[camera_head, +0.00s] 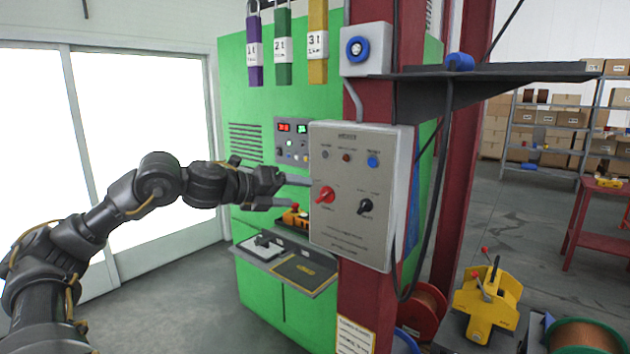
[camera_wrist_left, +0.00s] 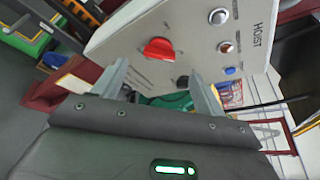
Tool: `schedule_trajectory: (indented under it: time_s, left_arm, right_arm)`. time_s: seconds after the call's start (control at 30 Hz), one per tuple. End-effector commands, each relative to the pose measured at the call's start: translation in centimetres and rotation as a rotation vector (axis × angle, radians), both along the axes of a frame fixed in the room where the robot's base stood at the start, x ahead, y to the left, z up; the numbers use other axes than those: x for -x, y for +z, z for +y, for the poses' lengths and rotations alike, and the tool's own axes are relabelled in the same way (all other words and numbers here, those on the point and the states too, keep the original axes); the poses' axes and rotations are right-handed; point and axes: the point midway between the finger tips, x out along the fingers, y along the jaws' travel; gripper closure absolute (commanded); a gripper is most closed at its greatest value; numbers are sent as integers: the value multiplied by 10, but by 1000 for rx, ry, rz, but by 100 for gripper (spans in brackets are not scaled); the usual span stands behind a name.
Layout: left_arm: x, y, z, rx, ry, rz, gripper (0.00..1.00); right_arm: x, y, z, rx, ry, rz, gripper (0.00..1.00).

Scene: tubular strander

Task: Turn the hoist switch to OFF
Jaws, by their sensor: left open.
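A grey control box (camera_head: 350,235) is mounted on a dark red column. Its front carries a red rotary switch (camera_head: 325,195) on the left and a black rotary switch (camera_head: 366,206) on the right. In the left wrist view the box face reads HOIST, and the red switch (camera_wrist_left: 159,49) shows beyond the fingers. My right gripper is out of view.
The red column (camera_head: 365,310) stands behind the box, with a dark shelf (camera_head: 490,76) to its upper right. A green cabinet (camera_head: 300,295) with a small ledge is behind the gripper. A black cable hangs right of the box. A yellow device (camera_head: 487,303) sits at lower right.

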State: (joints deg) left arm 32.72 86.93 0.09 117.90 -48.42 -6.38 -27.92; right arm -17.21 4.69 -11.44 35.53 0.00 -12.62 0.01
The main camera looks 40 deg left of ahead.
Motion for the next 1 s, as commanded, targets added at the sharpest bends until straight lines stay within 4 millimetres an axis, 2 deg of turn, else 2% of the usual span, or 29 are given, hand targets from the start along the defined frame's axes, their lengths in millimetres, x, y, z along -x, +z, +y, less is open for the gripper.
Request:
schedule_trajectory:
  time_s: [0.03,0.1,0.27,0.5,0.87,1.0]
  left_arm:
    - [-7,8,-3,7,-3,0,28]
    - [-16,5,-7,4,-5,1,28]
    - [-39,-5,-13,5,-2,-1,28]
    - [-60,-15,-18,1,-2,-1,28]
    - [-64,-18,-19,-1,-1,0,28]
    - [-64,-18,-18,-1,-1,0,46]
  right_arm:
    - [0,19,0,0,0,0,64]
    - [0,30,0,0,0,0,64]
    - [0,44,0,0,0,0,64]
    - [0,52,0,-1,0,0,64]
    - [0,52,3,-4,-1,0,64]
    - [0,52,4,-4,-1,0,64]
